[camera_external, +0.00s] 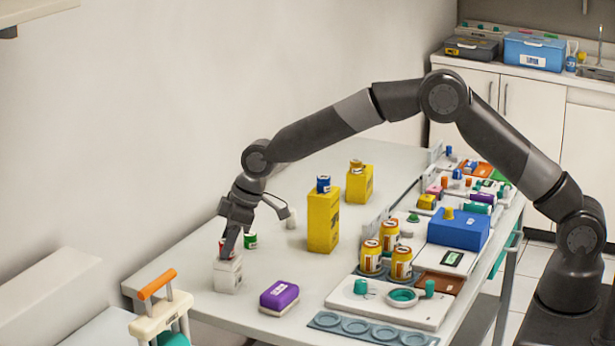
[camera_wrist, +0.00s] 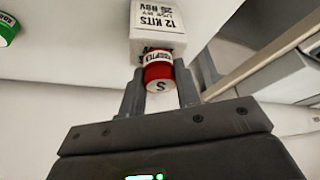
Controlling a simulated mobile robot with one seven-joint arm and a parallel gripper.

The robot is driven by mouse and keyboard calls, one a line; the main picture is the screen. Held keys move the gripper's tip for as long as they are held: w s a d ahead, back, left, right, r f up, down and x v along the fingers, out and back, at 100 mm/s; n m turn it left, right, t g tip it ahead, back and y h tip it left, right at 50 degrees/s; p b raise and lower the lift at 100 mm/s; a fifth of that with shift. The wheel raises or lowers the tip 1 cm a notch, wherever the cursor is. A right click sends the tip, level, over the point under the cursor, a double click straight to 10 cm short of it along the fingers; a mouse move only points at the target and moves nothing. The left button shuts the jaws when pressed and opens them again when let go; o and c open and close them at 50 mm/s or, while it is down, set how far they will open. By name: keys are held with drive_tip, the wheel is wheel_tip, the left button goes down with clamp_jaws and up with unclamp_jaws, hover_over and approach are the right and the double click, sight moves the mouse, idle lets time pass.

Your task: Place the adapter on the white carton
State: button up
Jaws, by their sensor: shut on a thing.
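The adapter (camera_wrist: 158,73) is a small red cylinder with a white label band, held between my two fingers in the wrist view. My gripper (camera_external: 228,250) points down at the left part of the table and is shut on the adapter. The white carton (camera_external: 228,276) stands on the table directly under my fingertips. Its printed face (camera_wrist: 158,18) shows just beyond the adapter in the wrist view. The adapter is at the carton's top; I cannot tell whether it rests on it or hovers slightly. In the outside view my fingers hide most of the adapter.
A green can (camera_external: 250,240) stands close behind the carton. A tall yellow carton (camera_external: 323,222) with a blue can (camera_external: 323,184) on top stands farther right. Bare table (camera_external: 190,285) lies left of the carton.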

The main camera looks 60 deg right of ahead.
drive_tip(key=shift+f, duration=0.2)
drive_tip(key=o, duration=1)
drive_tip(key=shift+c, duration=0.2)
drive_tip(key=shift+r, duration=0.1)
drive_tip(key=v, duration=1.2)
drive_tip(key=s+d+r+m+h, duration=0.1)
drive_tip(key=s+d+r, duration=0.35)
drive_tip(key=s, duration=0.25)
drive_tip(key=s+d+r+m+t, duration=0.1)
drive_tip(key=s+d+r, duration=0.2)
drive_tip(key=s+r, duration=0.3)
drive_tip(key=s+d+r+m+h, duration=0.1)
drive_tip(key=s+d+r, duration=0.25)
drive_tip(key=s, duration=0.45)
drive_tip(key=s+d+f+m, duration=0.1)
drive_tip(key=s+d, duration=0.2)
drive_tip(key=s, duration=0.5)
drive_tip(key=s+d+f+m, duration=0.1)
drive_tip(key=s+d+f, duration=0.1)
drive_tip(key=s, duration=0.7)
drive_tip(key=s+d+f+m+t, duration=0.1)
drive_tip(key=s+d, duration=0.3)
drive_tip(key=s, duration=0.4)
drive_tip(key=shift+s+f+m+h, duration=0.25)
drive_tip(key=shift+s+m+h, duration=0.05)
drive_tip(key=shift+m, duration=0.2)
